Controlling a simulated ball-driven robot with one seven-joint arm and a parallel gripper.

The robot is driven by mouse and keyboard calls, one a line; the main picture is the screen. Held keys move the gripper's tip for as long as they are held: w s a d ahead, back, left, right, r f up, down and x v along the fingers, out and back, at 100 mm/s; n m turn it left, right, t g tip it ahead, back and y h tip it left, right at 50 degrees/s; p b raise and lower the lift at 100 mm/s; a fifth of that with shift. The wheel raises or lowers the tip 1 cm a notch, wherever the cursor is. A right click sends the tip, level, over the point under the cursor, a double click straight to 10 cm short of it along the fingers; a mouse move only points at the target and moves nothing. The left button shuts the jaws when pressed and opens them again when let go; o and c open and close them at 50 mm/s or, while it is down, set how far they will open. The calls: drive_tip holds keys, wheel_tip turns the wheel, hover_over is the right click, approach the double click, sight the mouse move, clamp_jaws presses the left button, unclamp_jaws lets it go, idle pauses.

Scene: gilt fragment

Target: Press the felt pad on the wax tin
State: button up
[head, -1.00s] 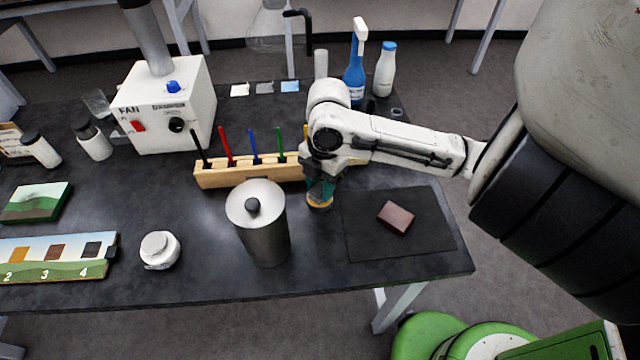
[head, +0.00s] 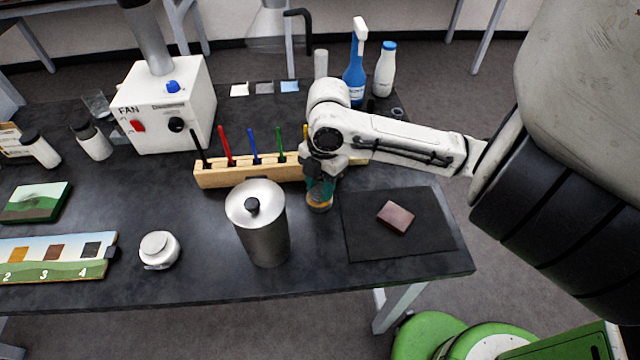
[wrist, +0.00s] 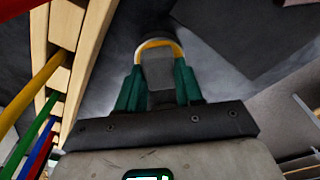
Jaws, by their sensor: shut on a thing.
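My gripper (head: 320,188) is low over the dark table, between the metal canister and the black mat. In the wrist view, its green fingers (wrist: 160,88) are shut on a grey block (wrist: 158,72), which appears to be the felt pad. A round yellow rim (wrist: 160,43), apparently the wax tin's, curves around the pad's far end. The yellow rim also shows below the fingertips in the head view (head: 319,209). The fingers hide most of the pad and tin. I cannot tell whether the pad touches the tin's inside.
A lidded metal canister (head: 262,228) stands close left of my gripper. A wooden rack (head: 225,175) with coloured sticks is just behind. A black mat (head: 365,240) with a reddish-brown block (head: 396,217) lies right. A white jar (head: 158,250) stands front left.

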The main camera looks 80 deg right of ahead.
sight(320, 189)
drive_tip(key=shift+r+p, duration=2.7)
drive_tip(key=shift+r, duration=0.8)
